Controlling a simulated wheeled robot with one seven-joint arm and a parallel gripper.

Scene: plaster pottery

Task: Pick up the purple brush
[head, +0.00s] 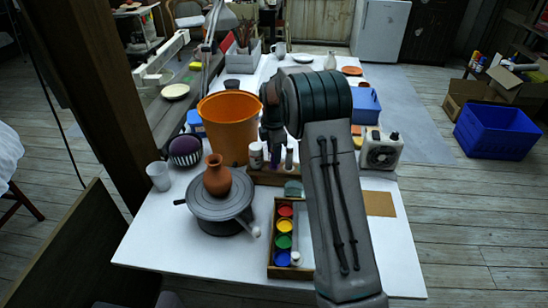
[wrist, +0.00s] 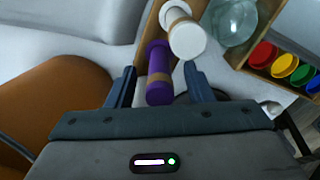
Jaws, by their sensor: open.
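The purple brush (wrist: 158,88) has a tan band around it and lies between my gripper's two fingers in the wrist view. A small purple part of it (head: 275,157) shows under my gripper in the head view. My gripper (wrist: 160,76) is open, with a finger on either side of the brush and a visible gap on each side. The brush's lower part is hidden in both views. A white piece with a tan band (wrist: 184,34) stands just beyond the brush in the wrist view.
A large orange bucket (head: 226,128) stands close to the left of my gripper. A wooden paint tray (head: 270,242) holds several colored paint pots. A brown vase (head: 217,178) stands on a grey turntable (head: 210,204). The front left of the white table is clear.

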